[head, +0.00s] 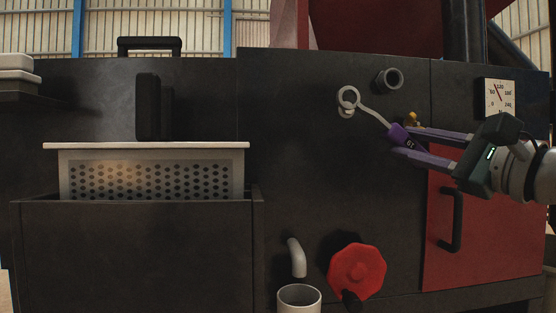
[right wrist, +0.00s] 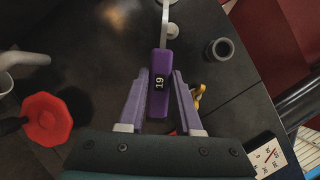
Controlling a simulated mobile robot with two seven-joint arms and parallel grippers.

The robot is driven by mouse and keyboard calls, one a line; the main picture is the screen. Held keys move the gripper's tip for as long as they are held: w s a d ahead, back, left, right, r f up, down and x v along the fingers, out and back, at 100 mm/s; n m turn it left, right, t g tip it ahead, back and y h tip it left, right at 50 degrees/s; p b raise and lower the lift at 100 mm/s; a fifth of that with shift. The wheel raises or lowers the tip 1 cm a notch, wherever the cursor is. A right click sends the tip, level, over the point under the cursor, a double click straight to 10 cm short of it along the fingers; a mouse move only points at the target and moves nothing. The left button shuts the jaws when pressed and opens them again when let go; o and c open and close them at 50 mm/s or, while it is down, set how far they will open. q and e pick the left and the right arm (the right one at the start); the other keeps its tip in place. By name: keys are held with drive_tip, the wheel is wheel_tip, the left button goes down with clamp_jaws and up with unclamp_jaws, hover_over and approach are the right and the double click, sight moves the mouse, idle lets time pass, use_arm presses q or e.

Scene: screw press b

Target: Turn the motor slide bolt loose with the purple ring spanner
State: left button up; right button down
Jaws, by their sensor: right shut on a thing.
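The purple ring spanner (head: 398,134) has a purple handle marked 19 and a pale shank ending in a ring. My right gripper (head: 396,142) comes in from the right and is shut on the handle. In the right wrist view the handle (right wrist: 159,84) lies between my two purple fingers (right wrist: 159,88). I cannot tell whether the ring is fully seated around the bolt. In the right wrist view the ring end is cut off at the top. My left gripper is not in view.
A dark round stub (head: 387,81) sticks out just right of the ring. A dial gauge (head: 499,99) and a red door (head: 484,232) are near my right arm. A red handwheel (head: 356,271) and grey spout (head: 296,257) are below. The panel left of the ring is clear.

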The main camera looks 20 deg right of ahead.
drive_tip(key=shift+s+d+f+h, duration=0.25)
drive_tip(key=shift+d+f+h, duration=0.2)
drive_tip(key=shift+d, duration=0.3)
drive_tip(key=shift+s+d+r+m+t, duration=0.15)
drive_tip(key=shift+d+m+t, duration=0.15)
drive_tip(key=shift+d+m, duration=0.15)
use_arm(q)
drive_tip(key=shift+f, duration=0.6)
